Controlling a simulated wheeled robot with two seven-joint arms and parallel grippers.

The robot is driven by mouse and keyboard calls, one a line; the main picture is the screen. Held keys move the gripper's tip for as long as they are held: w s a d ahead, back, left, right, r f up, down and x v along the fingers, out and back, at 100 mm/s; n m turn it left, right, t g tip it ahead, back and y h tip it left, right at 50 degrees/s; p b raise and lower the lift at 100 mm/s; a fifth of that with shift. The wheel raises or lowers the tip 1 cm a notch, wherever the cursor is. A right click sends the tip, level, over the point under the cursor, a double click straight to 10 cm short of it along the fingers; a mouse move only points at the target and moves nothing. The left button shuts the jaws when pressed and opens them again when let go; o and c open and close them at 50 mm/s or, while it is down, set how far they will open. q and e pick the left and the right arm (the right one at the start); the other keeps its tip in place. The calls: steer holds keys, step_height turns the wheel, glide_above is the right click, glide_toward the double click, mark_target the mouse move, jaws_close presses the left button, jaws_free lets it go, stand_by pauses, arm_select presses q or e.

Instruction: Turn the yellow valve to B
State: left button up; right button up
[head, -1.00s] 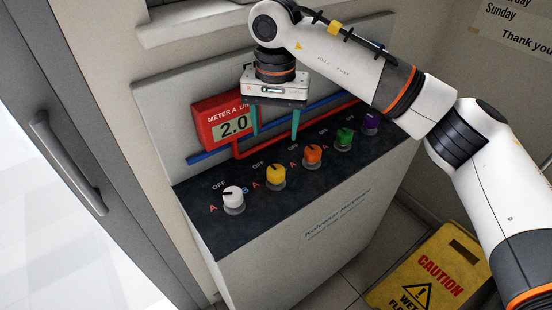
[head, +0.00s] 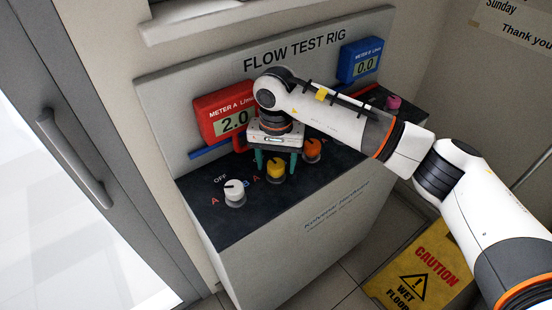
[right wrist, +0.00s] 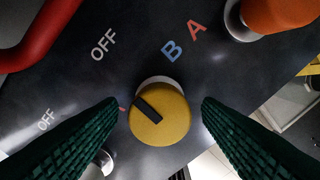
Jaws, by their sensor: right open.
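The yellow valve (head: 276,170) is a round knob on the dark sloping top of the flow test rig, between the white and orange knobs. In the right wrist view the yellow valve (right wrist: 165,128) has a black bar pointing up-left toward OFF (right wrist: 104,43); a blue B (right wrist: 171,50) lies above it. A red mark at its left is mostly hidden. My right gripper (head: 276,163) is open, its green fingers on either side of the knob. In the right wrist view gaps show between knob and both fingers. My left gripper is not in view.
A white knob (head: 234,191) and an orange knob (head: 312,150) flank the valve closely. The red meter A (head: 222,110) reads 2.0; the blue meter B (head: 361,60) reads 0.0. My right arm hides the knobs further right. A yellow caution sign (head: 428,265) stands on the floor.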

steer(key=c, duration=1)
steer(key=shift+f+m+b, duration=0.15)
steer(key=shift+m+b, duration=1.15)
steer(key=shift+b, duration=0.1)
steer(key=m+b, duration=0.2)
steer(key=shift+m, duration=0.3)
steer(key=m+b, duration=0.2)
steer(key=m, duration=0.1)
steer(key=shift+m, duration=0.3)
steer(key=shift+m+b, duration=0.8)
steer(key=shift+m, duration=0.7)
steer(key=shift+r, duration=0.2)
steer(key=o, duration=1)
